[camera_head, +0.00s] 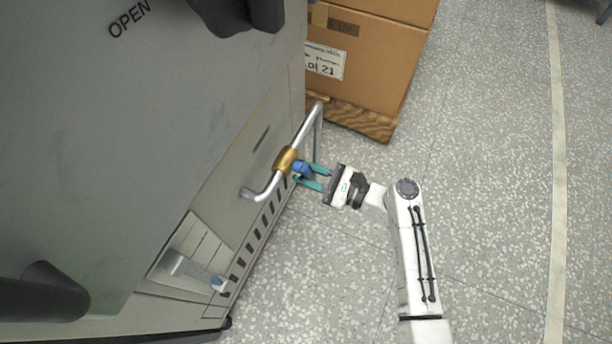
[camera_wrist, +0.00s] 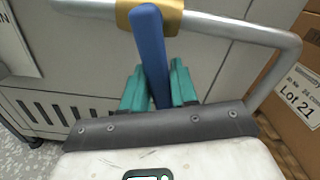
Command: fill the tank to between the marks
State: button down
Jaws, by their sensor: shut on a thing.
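A brass valve (camera_head: 286,159) sits on a bent silver pipe (camera_head: 312,125) on the side of a large grey machine (camera_head: 110,130). Its blue lever (camera_head: 301,169) points out toward my gripper (camera_head: 312,176). My gripper's teal fingers are shut on the blue lever. In the wrist view the lever (camera_wrist: 150,50) stands between the fingers (camera_wrist: 158,88), and the brass valve (camera_wrist: 172,18) is behind its top end. A smaller silver spout (camera_head: 177,263) with a blue part (camera_head: 218,283) is in a recess lower on the machine. I see no level marks or liquid.
Cardboard boxes (camera_head: 375,62) on a wooden pallet (camera_head: 362,120) stand just beyond the pipe. One label (camera_wrist: 299,97) reads "Lot 21". Dark handles (camera_head: 40,295) stick out from the machine. The speckled floor (camera_head: 480,170) to the right is clear, with a pale stripe (camera_head: 557,180).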

jog(key=shift+w+d+r+n, duration=0.15)
jog(key=shift+w+n, duration=0.15)
jog(key=shift+n, duration=0.4)
jog(key=shift+w+d+r+n, duration=0.1)
jog(key=shift+w+n, duration=0.2)
jog(key=shift+n, duration=0.4)
jog(key=c, duration=1)
grip_release()
jog(key=shift+o, duration=0.2)
jog(key=shift+d+r, duration=0.1)
jog(key=p+v, duration=0.3)
jog(key=v, duration=0.7)
jog(key=shift+d, duration=0.3)
jog(key=shift+s, duration=0.15)
